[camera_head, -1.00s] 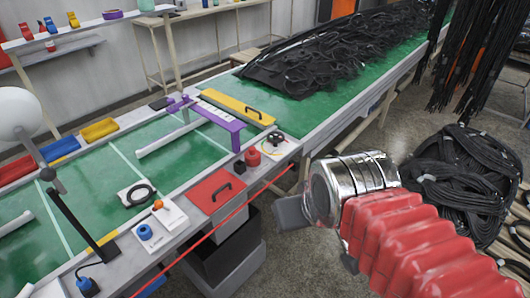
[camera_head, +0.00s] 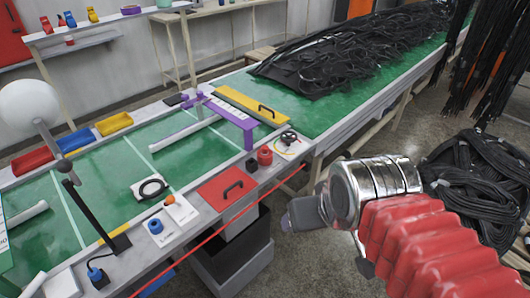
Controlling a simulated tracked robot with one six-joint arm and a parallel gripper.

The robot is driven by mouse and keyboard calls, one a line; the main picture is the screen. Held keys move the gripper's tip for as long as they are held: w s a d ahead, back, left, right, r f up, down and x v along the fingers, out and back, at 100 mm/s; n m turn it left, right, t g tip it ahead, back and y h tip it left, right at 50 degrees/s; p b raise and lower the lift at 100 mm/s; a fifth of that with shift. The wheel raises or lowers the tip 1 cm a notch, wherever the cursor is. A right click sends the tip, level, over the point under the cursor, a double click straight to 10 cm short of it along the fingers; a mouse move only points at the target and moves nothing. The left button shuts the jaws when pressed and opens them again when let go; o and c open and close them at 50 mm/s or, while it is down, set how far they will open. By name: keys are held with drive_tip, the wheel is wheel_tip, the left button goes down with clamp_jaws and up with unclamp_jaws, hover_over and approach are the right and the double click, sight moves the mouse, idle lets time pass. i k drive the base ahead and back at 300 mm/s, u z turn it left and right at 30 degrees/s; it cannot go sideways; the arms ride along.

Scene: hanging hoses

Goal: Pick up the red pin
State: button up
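No red object in the head view is clearly a pin. A small red cylinder-like piece (camera_head: 265,156) stands on the near right edge of the workbench, beside a small black piece. Small red pieces also stand on the back shelf, one of them a red item (camera_head: 69,41), too small to make out. My gripper (camera_head: 297,214) is at the end of my red-sleeved arm, in front of the bench and to the right of the red plate. Only its dark grey end shows. I cannot see its fingers clearly or anything held.
The workbench (camera_head: 110,183) carries a red plate with a handle (camera_head: 227,188), a yellow plate (camera_head: 250,105), a purple frame (camera_head: 238,122) and a black upright bar (camera_head: 92,212). Black hoses (camera_head: 340,60) lie on the bench behind. Coiled hoses (camera_head: 478,185) sit at right. A dark bin (camera_head: 233,255) stands below.

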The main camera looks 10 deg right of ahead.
sight(264, 148)
drive_tip(key=z, duration=1.4)
drive_tip(key=i, duration=2.1)
drive_tip(key=z, duration=0.05)
